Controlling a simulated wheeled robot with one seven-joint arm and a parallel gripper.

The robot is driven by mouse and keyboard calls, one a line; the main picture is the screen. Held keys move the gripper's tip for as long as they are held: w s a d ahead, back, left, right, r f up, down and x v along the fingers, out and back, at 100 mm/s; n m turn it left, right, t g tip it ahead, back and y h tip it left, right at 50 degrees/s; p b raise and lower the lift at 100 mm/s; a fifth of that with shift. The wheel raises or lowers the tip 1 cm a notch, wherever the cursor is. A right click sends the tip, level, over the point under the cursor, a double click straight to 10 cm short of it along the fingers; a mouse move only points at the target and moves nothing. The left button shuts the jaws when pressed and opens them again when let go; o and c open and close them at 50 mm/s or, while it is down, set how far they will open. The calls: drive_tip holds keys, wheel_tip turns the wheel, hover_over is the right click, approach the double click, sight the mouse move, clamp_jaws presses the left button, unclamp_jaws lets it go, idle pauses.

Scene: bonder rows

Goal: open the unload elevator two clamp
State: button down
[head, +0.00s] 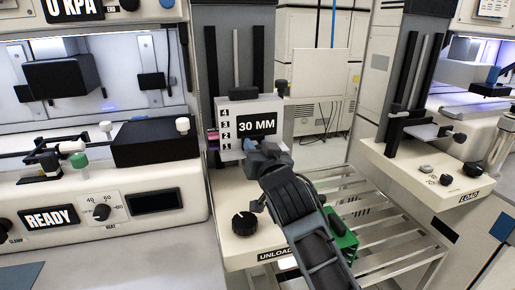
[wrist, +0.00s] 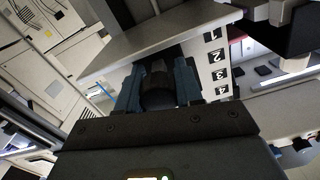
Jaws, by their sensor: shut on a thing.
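The unload elevator (head: 202,140) stands in the middle of the head view, with a pale carriage marked 1 to 4 and a "30 MM" sign (head: 257,125). Its base carries a label starting "UNLOAD", partly covered by my arm. My gripper (head: 262,150) is at the lower right of the carriage, just below the sign. In the wrist view its blue fingers (wrist: 158,88) are shut on a dark rounded part, the clamp knob (wrist: 157,92), beside the carriage plate (wrist: 150,42). The head view hides this knob behind the gripper. Whether the clamp is loose cannot be told.
A black dial (head: 244,223) is on the elevator base, left of my arm. A green box (head: 342,238) sits close to the right of my arm. The bonder (head: 100,205) is at left, the load elevator (head: 425,175) at right. A slatted rack (head: 385,235) lies between the elevators.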

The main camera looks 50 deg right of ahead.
drive_tip(key=v, duration=0.2)
drive_tip(key=shift+s+a+b, duration=0.15)
drive_tip(key=shift+s+b, duration=0.1)
drive_tip(key=shift+b, duration=0.05)
drive_tip(key=c, duration=0.7)
unclamp_jaws()
drive_tip(key=shift+w, duration=0.1)
drive_tip(key=shift+c, duration=0.2)
drive_tip(key=b+v, duration=0.1)
drive_tip(key=v, duration=0.6)
drive_tip(key=shift+s+a, duration=0.2)
drive_tip(key=shift+s, duration=0.15)
